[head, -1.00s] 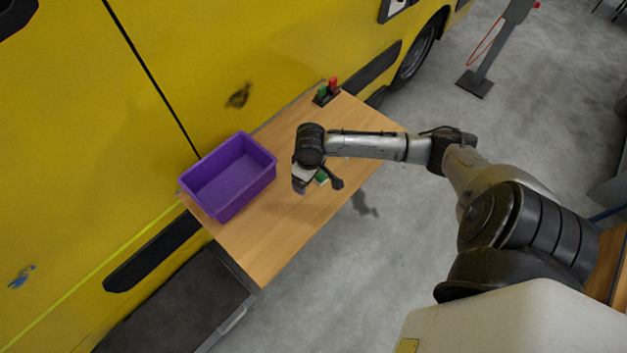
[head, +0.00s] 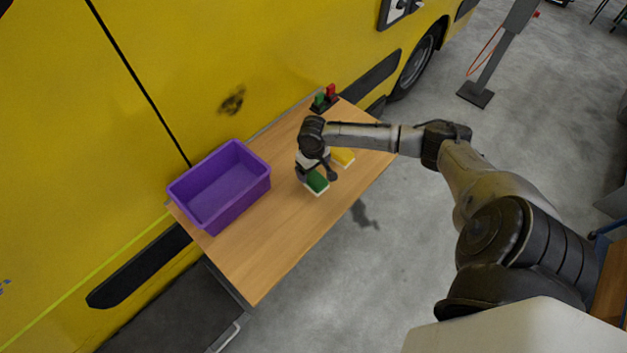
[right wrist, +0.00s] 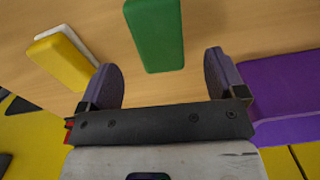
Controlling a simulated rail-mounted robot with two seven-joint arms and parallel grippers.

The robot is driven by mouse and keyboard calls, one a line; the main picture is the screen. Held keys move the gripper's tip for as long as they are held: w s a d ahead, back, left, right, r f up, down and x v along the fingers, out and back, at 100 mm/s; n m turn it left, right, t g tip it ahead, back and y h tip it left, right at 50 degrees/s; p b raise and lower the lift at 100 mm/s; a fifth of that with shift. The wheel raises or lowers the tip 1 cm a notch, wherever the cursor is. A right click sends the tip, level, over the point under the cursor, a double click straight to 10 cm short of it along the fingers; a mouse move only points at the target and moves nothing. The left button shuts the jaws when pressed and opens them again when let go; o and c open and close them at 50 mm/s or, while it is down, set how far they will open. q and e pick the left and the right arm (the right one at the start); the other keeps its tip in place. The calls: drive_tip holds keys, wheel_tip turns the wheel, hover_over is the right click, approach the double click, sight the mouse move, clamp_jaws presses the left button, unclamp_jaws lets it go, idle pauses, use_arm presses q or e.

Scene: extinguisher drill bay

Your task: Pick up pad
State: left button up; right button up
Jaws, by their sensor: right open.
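Two pads lie on the wooden table. The green pad (head: 317,181), with a white underside, lies by my right gripper (head: 316,172); in the right wrist view the green pad (right wrist: 155,35) shows ahead of the fingers, lined up with the gap between them. The yellow pad (head: 343,156) lies behind the gripper, partly hidden by the arm; the yellow pad (right wrist: 60,60) also shows at left in the right wrist view, by a white layer. My right gripper (right wrist: 160,75) is open and empty, its two fingers apart. My left gripper is not in view.
A purple bin (head: 182,191) stands at the table's left end. A small holder with green and red items (head: 325,98) sits at the back edge. The yellow vehicle (head: 130,110) runs along the table's rear. The front of the wooden table (head: 252,250) is clear.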

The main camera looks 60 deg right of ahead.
sight(314, 176)
wheel_tip(314, 176, down, 4)
drive_tip(key=shift+s+r, duration=0.1)
drive_tip(key=shift+f, duration=0.75)
drive_tip(key=shift+c, duration=0.3)
drive_tip(key=c, duration=1)
drive_tip(key=shift+o, duration=0.2)
drive_tip(key=shift+r, duration=0.15)
